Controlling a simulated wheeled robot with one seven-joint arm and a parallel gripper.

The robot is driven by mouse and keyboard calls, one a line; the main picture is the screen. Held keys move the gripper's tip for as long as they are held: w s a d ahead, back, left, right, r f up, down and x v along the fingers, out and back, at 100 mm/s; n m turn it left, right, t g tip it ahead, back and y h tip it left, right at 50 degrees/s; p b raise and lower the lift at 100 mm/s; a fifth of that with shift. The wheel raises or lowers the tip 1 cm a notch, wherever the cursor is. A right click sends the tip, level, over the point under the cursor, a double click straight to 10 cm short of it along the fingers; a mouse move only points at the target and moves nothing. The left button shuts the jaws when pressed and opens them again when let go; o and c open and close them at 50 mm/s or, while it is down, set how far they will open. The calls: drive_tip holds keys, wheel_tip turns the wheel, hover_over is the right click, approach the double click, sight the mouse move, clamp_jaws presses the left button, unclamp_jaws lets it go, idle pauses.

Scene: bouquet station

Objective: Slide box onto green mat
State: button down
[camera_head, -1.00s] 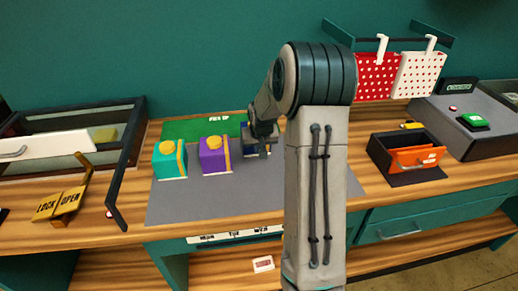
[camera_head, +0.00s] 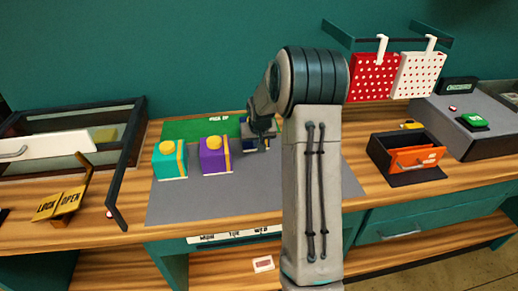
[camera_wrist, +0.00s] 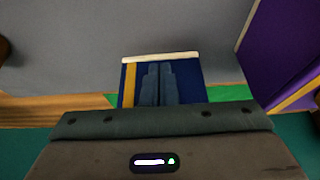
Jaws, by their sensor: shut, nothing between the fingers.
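A dark blue box (camera_wrist: 129,92) with a yellow stripe and a white edge shows below my gripper in the wrist view. In the head view the box (camera_head: 250,142) is partly hidden by my gripper (camera_head: 262,140), at the front edge of the green mat (camera_head: 190,128). The mat lies at the back of the counter and is marked "PICK UP". My gripper (camera_wrist: 160,84) is shut and empty, its fingers over or against the box; contact is hard to tell. How much of the box lies on the mat is hidden.
A purple box (camera_head: 212,157) and a teal box (camera_head: 168,160) stand left of the blue one on the grey surface (camera_head: 215,200), in front of the mat. An orange-fronted tray (camera_head: 415,160) is at right. The front grey area is clear.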

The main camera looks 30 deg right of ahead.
drive_tip(key=shift+w+d, duration=0.25)
drive_tip(key=shift+w, duration=0.5)
drive_tip(key=shift+w+d, duration=0.3)
drive_tip(key=shift+w, duration=0.7)
drive_tip(key=shift+w+d, duration=0.25)
drive_tip(key=shift+w, duration=0.7)
drive_tip(key=shift+p, duration=0.3)
drive_tip(key=shift+w+d+p, duration=0.2)
drive_tip(key=shift+w+d, duration=0.1)
drive_tip(key=shift+w, duration=0.65)
drive_tip(key=shift+w+d+p, duration=0.15)
drive_tip(key=shift+w+d, duration=0.1)
drive_tip(key=shift+w, duration=0.7)
drive_tip(key=shift+w, duration=0.1)
drive_tip(key=shift+w+d, duration=0.2)
drive_tip(key=shift+w, duration=0.4)
drive_tip(key=shift+s+a+r+b, duration=0.25)
drive_tip(key=shift+s+r+b, duration=0.1)
drive_tip(key=shift+s, duration=0.6)
drive_tip(key=shift+s+a+r+b, duration=0.3)
drive_tip(key=shift+s+b, duration=0.05)
drive_tip(key=shift+s, duration=0.65)
drive_tip(key=shift+s+a+r+b, duration=0.25)
drive_tip(key=shift+s+r+b, duration=0.1)
drive_tip(key=shift+s, duration=0.6)
